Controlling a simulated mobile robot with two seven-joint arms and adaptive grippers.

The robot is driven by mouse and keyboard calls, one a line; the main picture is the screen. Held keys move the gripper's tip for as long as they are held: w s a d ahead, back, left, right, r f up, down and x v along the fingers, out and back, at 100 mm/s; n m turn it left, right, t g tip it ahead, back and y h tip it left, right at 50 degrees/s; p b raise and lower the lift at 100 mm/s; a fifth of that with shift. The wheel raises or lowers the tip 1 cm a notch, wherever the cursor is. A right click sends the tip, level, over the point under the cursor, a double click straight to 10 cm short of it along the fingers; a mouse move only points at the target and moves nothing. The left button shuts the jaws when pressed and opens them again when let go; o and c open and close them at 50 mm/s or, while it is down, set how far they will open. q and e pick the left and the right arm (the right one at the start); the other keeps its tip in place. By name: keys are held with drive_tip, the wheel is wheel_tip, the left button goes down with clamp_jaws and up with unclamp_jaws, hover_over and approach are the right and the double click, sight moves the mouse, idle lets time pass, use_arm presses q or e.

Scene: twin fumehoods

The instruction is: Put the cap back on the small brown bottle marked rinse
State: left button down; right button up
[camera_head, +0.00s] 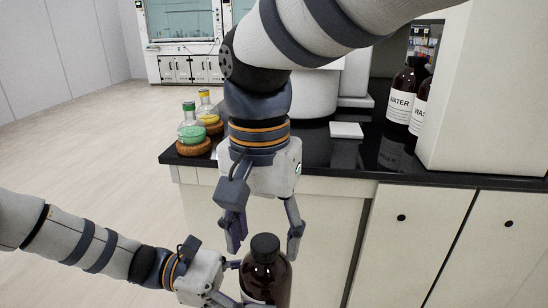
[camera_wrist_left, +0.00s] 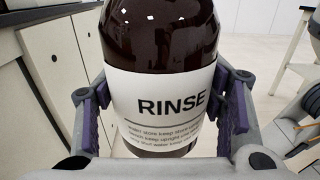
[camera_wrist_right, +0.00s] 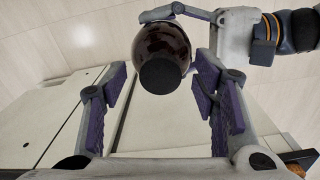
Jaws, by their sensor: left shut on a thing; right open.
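The small brown bottle (camera_head: 266,279) is upright, held out in front of the bench. Its white label reads RINSE in the left wrist view (camera_wrist_left: 160,110). A black cap (camera_head: 265,245) sits on top of its neck; it also shows in the right wrist view (camera_wrist_right: 161,76). I cannot tell whether it is screwed tight. My left gripper (camera_head: 240,285) is shut around the bottle's body, one finger on each side. My right gripper (camera_head: 266,243) points down from above and is open, its fingers apart on either side of the cap, not touching it.
The black bench top (camera_head: 345,178) and its cabinet doors (camera_head: 405,240) are behind the bottle. Open floor (camera_head: 90,150) lies to the left.

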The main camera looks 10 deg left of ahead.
drive_tip(key=shift+r, duration=2.3)
